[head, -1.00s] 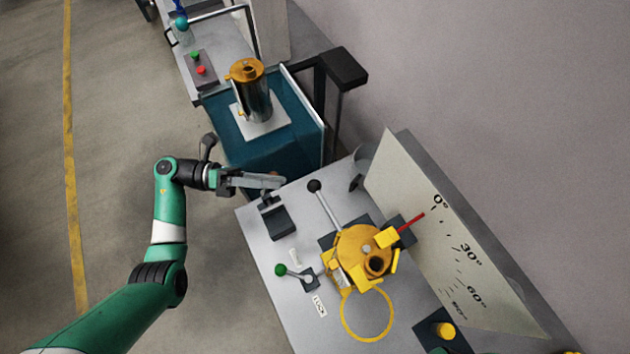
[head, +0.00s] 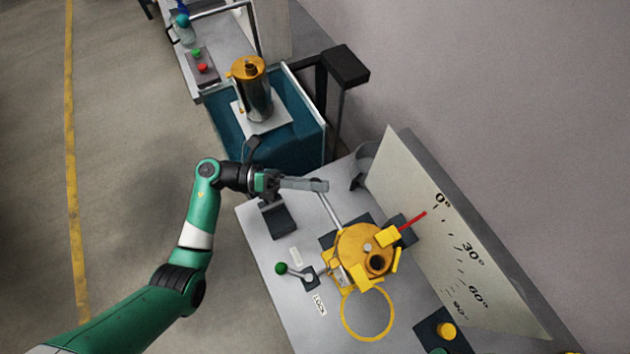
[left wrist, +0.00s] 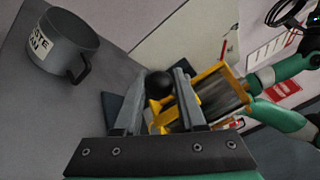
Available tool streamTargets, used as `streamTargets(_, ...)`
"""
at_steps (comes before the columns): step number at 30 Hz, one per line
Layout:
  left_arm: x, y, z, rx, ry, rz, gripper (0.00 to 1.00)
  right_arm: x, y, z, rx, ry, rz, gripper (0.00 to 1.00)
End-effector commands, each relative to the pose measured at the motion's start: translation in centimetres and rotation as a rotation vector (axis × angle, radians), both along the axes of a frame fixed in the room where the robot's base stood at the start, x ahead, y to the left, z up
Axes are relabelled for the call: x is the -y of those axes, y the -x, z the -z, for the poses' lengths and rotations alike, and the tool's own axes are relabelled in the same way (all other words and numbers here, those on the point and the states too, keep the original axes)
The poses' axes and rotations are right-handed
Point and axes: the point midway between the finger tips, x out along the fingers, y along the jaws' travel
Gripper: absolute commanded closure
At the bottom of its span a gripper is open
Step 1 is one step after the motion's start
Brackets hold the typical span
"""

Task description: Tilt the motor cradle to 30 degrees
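The yellow motor cradle (head: 362,250) stands on the grey bench. Its red pointer (head: 413,220) points near the 0° mark on the angle board (head: 445,250). A silver lever (head: 331,212) rises from the cradle; its black ball knob is hidden by my left gripper in the head view. My left gripper (head: 322,186) is over the lever's upper end. In the left wrist view the black knob (left wrist: 160,85) sits between the two spread fingers, with a gap visible beside it. The yellow cradle (left wrist: 220,85) is just beyond. My right gripper is not identifiable.
A green-knobbed lever (head: 282,268) stands beside a LOCK label (head: 320,304). A dark block (head: 279,217) is on the bench below my left wrist. A gold-topped cylinder (head: 252,88) stands on a teal cart. A grey pot (left wrist: 60,45) shows in the left wrist view.

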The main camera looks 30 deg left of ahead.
Motion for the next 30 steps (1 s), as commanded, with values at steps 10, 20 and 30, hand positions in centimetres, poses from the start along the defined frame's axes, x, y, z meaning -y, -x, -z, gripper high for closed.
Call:
streamTargets(10,-0.01,0.01,0.01,0.000,0.000,0.000,1.00,0.00,0.00,0.00,0.000,0.000,0.000,0.50)
streamTargets(20,-0.01,0.02,0.01,0.000,0.000,0.000,1.00,0.00,0.00,0.00,0.000,0.000,0.000,0.50)
streamTargets(30,-0.02,0.01,0.01,0.000,0.000,0.000,1.00,0.00,0.00,0.00,0.000,0.000,0.000,0.50)
